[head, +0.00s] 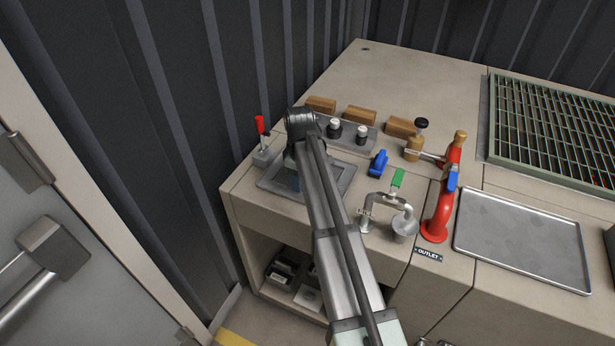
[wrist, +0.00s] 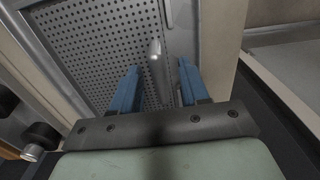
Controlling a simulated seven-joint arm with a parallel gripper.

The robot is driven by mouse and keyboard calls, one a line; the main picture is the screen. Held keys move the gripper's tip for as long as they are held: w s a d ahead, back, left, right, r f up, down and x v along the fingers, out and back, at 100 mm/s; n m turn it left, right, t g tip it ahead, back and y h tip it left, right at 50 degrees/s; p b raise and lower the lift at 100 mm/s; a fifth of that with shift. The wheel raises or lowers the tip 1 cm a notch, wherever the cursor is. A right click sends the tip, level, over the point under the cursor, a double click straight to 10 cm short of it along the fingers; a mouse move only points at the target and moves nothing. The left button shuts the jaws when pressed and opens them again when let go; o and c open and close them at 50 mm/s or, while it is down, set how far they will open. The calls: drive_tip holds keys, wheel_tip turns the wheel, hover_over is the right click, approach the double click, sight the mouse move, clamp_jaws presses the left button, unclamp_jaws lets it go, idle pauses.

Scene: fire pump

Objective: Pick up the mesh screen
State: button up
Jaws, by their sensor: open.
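The mesh screen (wrist: 95,45) is a grey perforated plate in a plain frame, with a metal grip bar (wrist: 157,68) standing up from it. In the head view it appears as the dark framed panel (head: 274,182) at the counter's left end, partly covered by my arm. My gripper (wrist: 159,70) is open, with its blue fingers on either side of the grip bar. I see a gap on each side of the bar. In the head view the fingers are mostly hidden behind my arm.
A red-handled lever (head: 261,139) stands left of the panel. Knobs (head: 362,134), a blue handle (head: 379,163), a green-handled clamp (head: 396,184) and a red outlet pipe (head: 438,212) stand to the right. Further right are an empty tray (head: 520,236) and a green grating (head: 556,130).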

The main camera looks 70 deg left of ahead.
clamp_jaws()
idle(0.3)
idle(0.3)
